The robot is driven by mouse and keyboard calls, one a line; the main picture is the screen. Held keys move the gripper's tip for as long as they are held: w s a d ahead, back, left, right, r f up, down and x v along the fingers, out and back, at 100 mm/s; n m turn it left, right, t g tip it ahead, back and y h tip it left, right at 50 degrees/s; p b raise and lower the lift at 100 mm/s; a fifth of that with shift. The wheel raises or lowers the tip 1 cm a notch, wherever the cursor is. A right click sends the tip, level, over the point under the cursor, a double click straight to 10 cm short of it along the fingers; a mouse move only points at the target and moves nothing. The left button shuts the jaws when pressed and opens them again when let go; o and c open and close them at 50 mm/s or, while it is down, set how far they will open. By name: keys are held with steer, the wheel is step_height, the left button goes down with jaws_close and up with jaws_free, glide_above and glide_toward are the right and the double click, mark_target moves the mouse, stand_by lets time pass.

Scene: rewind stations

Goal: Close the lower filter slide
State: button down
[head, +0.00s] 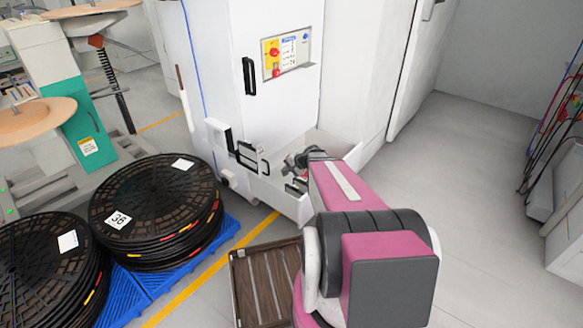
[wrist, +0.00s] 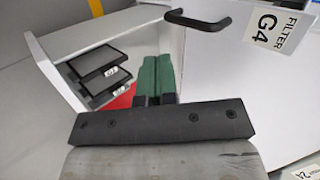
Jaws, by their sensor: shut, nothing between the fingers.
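The lower filter slide (head: 283,197) is a white drawer low on the white cabinet (head: 225,35). It stands pulled out, with its interior visible from above. In the wrist view, my green fingers (wrist: 156,63) are together and empty. Two dark filter frames (wrist: 98,66) lie to their left inside a white compartment. A black handle (wrist: 212,21) and a FILTER G4 label (wrist: 275,29) show on a white panel at upper right.
Stacked black reels (head: 155,200) on blue pallets (head: 225,232) stand to the left. A brown slatted crate (head: 265,285) lies on the floor in front of the cabinet. A control panel (head: 287,52) is above the slide. Grey floor (head: 470,170) is clear to the right.

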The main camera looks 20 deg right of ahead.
mark_target(247, 154)
steer(key=w+a+f, duration=0.2)
steer(key=w+a, duration=0.2)
steer(key=shift+w+a, duration=0.2)
steer(key=shift+a, duration=0.2)
steer(key=shift+f, duration=0.1)
steer(key=w+a, duration=0.3)
steer(key=w, duration=0.2)
steer(key=w+a, duration=0.7)
steer(key=w, duration=0.2)
steer(key=shift+w+a, duration=0.3)
steer(key=shift+a, duration=0.05)
stand_by(0.4)
